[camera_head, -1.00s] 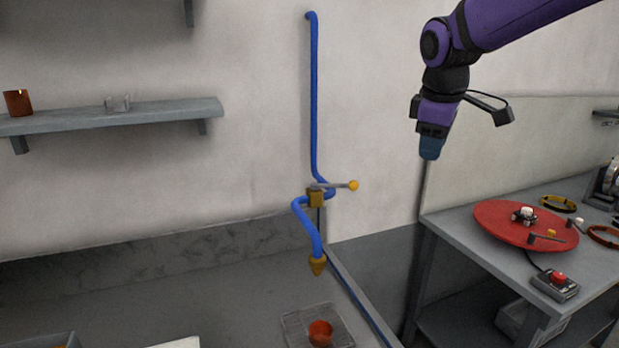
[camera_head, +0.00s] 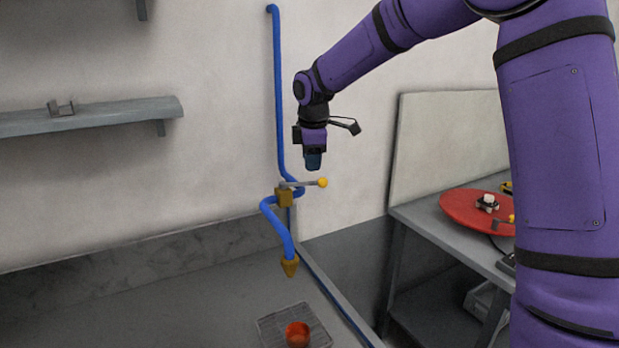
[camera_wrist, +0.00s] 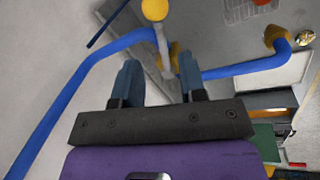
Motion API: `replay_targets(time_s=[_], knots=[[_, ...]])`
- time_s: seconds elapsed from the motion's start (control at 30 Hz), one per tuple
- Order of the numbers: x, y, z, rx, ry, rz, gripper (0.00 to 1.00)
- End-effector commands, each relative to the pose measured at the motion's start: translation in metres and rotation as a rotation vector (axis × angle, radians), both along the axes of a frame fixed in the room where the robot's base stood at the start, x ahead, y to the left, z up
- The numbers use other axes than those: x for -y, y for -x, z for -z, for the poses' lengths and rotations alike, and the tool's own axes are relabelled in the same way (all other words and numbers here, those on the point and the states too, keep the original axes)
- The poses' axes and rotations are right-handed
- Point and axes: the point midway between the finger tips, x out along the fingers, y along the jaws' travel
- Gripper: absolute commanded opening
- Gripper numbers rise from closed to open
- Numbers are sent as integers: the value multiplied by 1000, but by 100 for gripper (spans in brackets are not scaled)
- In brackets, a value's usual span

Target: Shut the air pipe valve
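The air pipe valve is a brass block (camera_head: 285,197) on a blue pipe (camera_head: 278,100) along the wall. Its grey lever (camera_head: 302,184) points right, roughly level, and ends in a yellow ball (camera_head: 322,182). My gripper (camera_head: 313,167) hangs fingers down just above the lever, near the ball end. In the wrist view my gripper (camera_wrist: 160,75) has its two fingers apart with nothing held. The lever (camera_wrist: 162,45) shows in the gap between the fingers, with the yellow ball (camera_wrist: 154,9) beyond the tips. The fingers partly hide the brass block; contact with the lever cannot be told.
The pipe ends below in a brass nozzle (camera_head: 289,266) above an orange cup (camera_head: 297,334) on a grate (camera_head: 267,328). A wall shelf (camera_head: 95,117) is at left. A bench with a red disc (camera_head: 465,212) stands at right, partly hidden by my arm.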

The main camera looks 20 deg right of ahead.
Motion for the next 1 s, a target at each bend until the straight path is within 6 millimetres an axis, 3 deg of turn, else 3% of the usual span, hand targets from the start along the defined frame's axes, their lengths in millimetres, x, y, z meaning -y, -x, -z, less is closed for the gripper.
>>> replay_targets(time_s=[0.1,0.33,0.77,0.93,1.0], knots=[[0,-4,22,-4,0,1,38],[1,-9,49,-2,0,1,38],[2,-11,56,0,0,1,38],[2,-11,56,0,0,1,0],[2,-11,56,0,0,2,0]])
